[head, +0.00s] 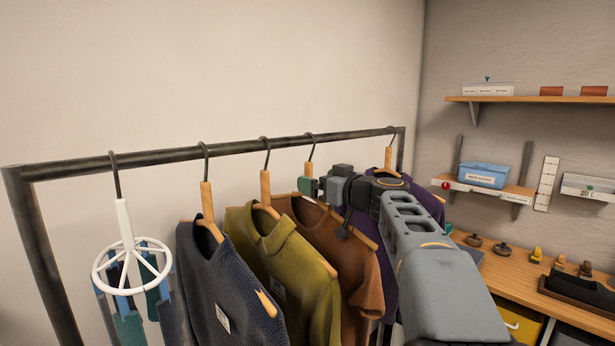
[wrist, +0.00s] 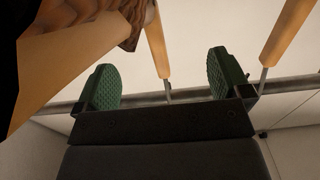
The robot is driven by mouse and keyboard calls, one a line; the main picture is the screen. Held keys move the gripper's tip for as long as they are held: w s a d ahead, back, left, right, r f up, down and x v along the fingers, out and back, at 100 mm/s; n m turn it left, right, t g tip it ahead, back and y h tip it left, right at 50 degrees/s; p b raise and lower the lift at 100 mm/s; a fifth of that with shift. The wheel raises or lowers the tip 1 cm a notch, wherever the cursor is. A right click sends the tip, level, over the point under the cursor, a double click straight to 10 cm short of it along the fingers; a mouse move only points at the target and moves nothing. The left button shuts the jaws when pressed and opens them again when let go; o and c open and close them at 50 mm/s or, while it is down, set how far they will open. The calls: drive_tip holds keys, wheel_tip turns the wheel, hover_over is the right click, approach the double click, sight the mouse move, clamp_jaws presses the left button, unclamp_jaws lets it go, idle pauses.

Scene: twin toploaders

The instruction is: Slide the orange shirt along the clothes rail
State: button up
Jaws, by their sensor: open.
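The orange shirt (head: 335,232) looks rust-brown in the head view. It hangs on a wooden hanger from the dark clothes rail (head: 240,147), between an olive shirt and a purple one. My gripper (head: 306,186) is at its hanger's neck, below the rail; my arm covers part of the shirt's right side. In the wrist view my gripper (wrist: 161,82) is open, with green pads wide apart. A wooden hanger neck (wrist: 155,40) and its thin hook appear between the pads, with no contact visible. Whether the hook is fully within the jaws' depth I cannot tell.
The olive shirt (head: 285,255) and navy shirt (head: 225,285) hang to the left, then a white round hanger (head: 130,268). The purple shirt (head: 425,197) hangs to the right, close to my arm. Another hanger neck (wrist: 286,35) stands outside the right pad.

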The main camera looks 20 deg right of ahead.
drive_tip(key=shift+x, duration=2.25)
